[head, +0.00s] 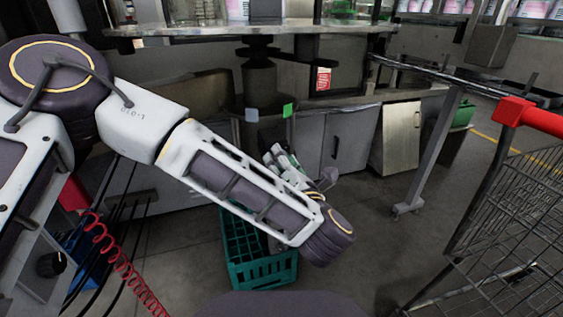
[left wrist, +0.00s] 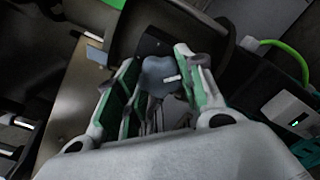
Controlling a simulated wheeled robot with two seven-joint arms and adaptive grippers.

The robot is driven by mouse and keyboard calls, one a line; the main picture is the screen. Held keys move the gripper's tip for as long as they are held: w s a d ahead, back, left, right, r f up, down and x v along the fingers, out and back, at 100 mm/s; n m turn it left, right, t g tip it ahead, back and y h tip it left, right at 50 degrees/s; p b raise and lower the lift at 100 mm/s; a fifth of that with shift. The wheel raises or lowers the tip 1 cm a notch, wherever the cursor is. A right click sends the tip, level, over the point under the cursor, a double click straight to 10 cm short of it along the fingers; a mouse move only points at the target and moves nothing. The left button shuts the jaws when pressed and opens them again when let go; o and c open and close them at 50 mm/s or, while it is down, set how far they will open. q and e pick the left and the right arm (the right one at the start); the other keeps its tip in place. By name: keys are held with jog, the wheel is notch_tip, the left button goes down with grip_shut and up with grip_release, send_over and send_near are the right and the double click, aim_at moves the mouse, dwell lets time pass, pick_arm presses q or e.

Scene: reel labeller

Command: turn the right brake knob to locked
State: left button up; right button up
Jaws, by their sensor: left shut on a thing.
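The brake knob (left wrist: 160,76) is a blue-grey lobed knob with a short white mark that points right in the left wrist view. In the head view my left gripper (head: 283,163) is low in front of the machine's cabinets, and the knob there is hidden or too small to make out. My right gripper is not in view.
A teal crate (head: 262,272) stands on the floor below my left arm. A wire cart (head: 520,215) with a red handle is at the right. A grey cabinet (head: 350,135) is behind the gripper. The floor between crate and cart is clear.

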pick_arm(q)
jog(key=shift+m+p, duration=2.25)
jog(key=shift+m, duration=8.15)
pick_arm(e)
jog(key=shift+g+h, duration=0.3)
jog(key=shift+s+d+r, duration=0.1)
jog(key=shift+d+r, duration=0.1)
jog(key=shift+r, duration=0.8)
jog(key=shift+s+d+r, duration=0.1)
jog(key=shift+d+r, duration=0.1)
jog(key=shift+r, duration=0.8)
pick_arm(q)
jog(key=shift+f, duration=0.1)
jog(key=o, duration=1)
jog(key=shift+o, duration=0.2)
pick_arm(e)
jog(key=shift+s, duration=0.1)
pick_arm(q)
jog(key=shift+s, duration=0.1)
